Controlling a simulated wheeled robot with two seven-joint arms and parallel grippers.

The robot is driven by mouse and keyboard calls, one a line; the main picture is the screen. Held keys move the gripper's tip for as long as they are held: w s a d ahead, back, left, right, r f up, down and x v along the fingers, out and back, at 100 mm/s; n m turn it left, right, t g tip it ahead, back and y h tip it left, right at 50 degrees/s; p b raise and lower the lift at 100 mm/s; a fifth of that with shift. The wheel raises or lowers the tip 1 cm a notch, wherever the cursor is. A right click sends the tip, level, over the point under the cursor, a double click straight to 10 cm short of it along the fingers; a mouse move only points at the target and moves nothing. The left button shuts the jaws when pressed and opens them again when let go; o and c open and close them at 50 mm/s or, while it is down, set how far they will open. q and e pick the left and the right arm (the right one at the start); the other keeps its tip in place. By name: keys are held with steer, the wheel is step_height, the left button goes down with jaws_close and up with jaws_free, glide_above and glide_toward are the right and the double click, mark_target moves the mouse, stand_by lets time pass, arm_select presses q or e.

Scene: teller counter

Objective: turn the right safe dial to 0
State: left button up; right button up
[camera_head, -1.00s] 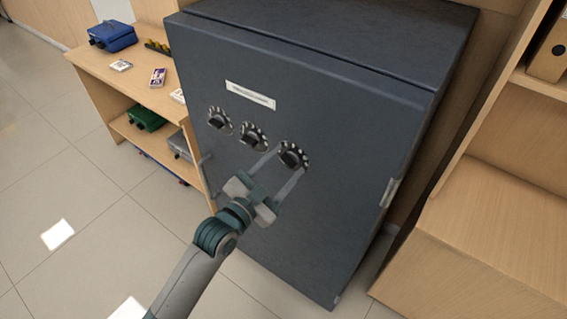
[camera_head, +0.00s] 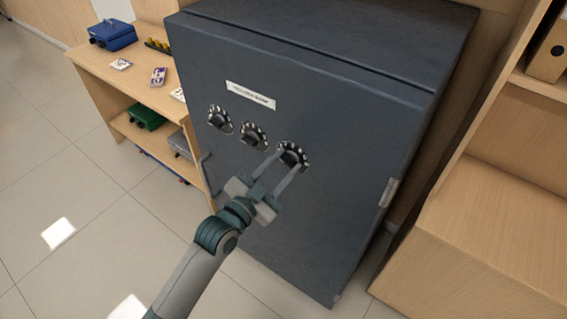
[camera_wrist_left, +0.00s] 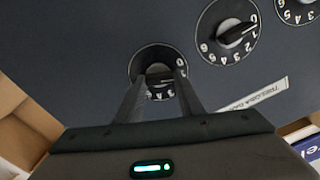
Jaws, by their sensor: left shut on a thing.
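The right safe dial (camera_head: 294,149) is the rightmost of three round dials on the front of the dark safe (camera_head: 345,150). My left gripper (camera_head: 287,160) is at this dial, its two fingers shut on the dial's knob. The left wrist view, turned over, shows the same dial (camera_wrist_left: 157,56) with a finger on either side of the dark knob (camera_wrist_left: 159,72). White numerals ring the dial. The fingers hide part of the ring, and I cannot tell which numeral the knob points to. My right gripper is not in view.
The middle dial (camera_head: 253,136) and left dial (camera_head: 220,120) sit close beside it, below a white label (camera_head: 250,95). A safe handle (camera_head: 206,174) is at the left edge. A wooden shelf unit (camera_head: 125,83) stands left and wooden furniture (camera_head: 490,240) right.

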arm_select(q)
steer(key=n+p, duration=0.1)
steer(key=n, duration=0.2)
steer(key=shift+p, duration=0.35)
steer(key=shift+n+p, duration=0.3)
steer(key=shift+n, duration=0.6)
steer(key=o, duration=1.1)
steer(key=shift+c, duration=0.2)
steer(key=shift+a, duration=0.1)
